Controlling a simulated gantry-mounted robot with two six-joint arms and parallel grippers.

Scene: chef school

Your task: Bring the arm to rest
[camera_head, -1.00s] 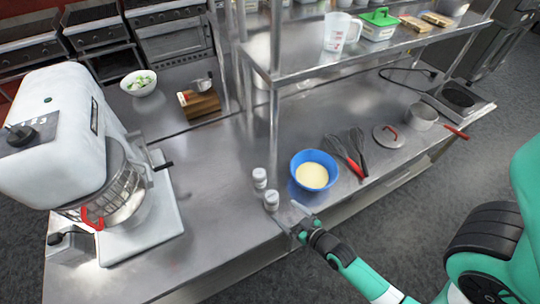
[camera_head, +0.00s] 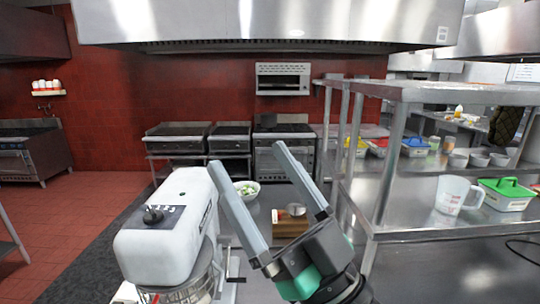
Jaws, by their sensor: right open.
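My right gripper (camera_head: 247,158) stands raised close to the camera in the head view, right of the mixer. Its two long grey fingers point up and are spread apart with nothing between them. The gripper's dark and green body shows at the bottom of the view. My left gripper is not in view.
A white stand mixer (camera_head: 165,240) is just left of the gripper. Behind the fingers are a white bowl (camera_head: 247,188) and a wooden block (camera_head: 290,227). A steel shelf (camera_head: 440,92) holds a measuring jug (camera_head: 455,194) and a green-lidded box (camera_head: 507,193) at right.

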